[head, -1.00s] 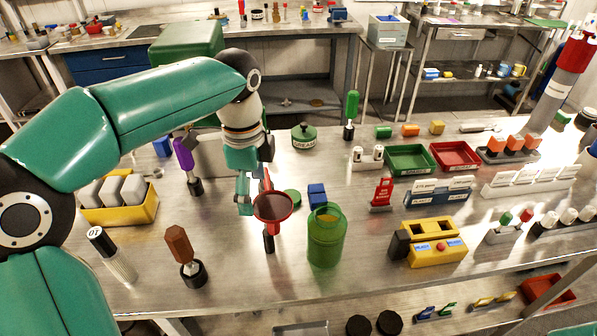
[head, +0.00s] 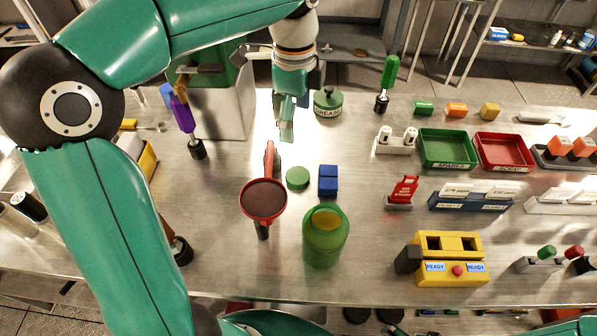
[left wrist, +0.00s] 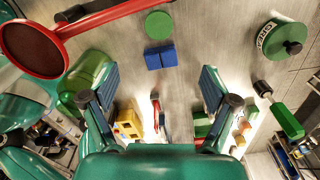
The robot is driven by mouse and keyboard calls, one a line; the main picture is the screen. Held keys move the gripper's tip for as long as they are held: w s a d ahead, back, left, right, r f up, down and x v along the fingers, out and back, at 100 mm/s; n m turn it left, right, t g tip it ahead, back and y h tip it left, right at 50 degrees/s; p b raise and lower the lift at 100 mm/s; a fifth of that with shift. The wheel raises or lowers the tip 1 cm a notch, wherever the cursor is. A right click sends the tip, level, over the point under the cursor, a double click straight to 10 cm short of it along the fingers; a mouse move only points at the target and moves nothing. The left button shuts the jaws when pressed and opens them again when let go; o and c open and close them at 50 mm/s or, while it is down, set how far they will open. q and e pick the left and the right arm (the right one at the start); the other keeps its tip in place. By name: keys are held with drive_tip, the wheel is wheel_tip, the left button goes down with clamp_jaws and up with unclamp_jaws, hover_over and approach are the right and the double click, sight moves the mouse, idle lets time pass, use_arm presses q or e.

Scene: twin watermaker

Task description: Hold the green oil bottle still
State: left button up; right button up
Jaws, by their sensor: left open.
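The green oil bottle (head: 324,242) stands upright and open-topped on the bench, with yellowish contents showing through its mouth. In the left wrist view the bottle (left wrist: 92,68) is partly hidden behind a finger. My left gripper (head: 287,130) is open and empty, above the bench behind the bottle and apart from it. Its two spread fingers show in the left wrist view (left wrist: 155,88). A green round cap (head: 297,177) and a blue block (head: 328,180) lie behind the bottle. My right gripper is not visible.
A green grease pot (head: 328,104) stands just right of my left gripper. A red tag stand (head: 402,193) and a yellow box with READY labels (head: 450,272) are right of the bottle. A purple-handled tool (head: 182,115) stands at left. Bare bench lies between the bottle and the yellow box.

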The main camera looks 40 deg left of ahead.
use_arm(q)
drive_tip(key=b, duration=0.1)
hover_over(298, 175)
drive_tip(key=f, duration=1.1)
drive_tip(key=shift+s+a, duration=0.15)
drive_tip(key=shift+a, duration=0.1)
drive_tip(key=shift+f, duration=0.15)
drive_tip(key=shift+f, duration=0.1)
drive_tip(key=f, duration=0.5)
drive_tip(key=shift+d, duration=0.25)
drive_tip(key=c, duration=0.9)
drive_tip(key=shift+o, duration=0.2)
drive_tip(key=shift+r, duration=0.15)
wheel_tip(298, 175, up, 20)
drive_tip(key=p, duration=0.2)
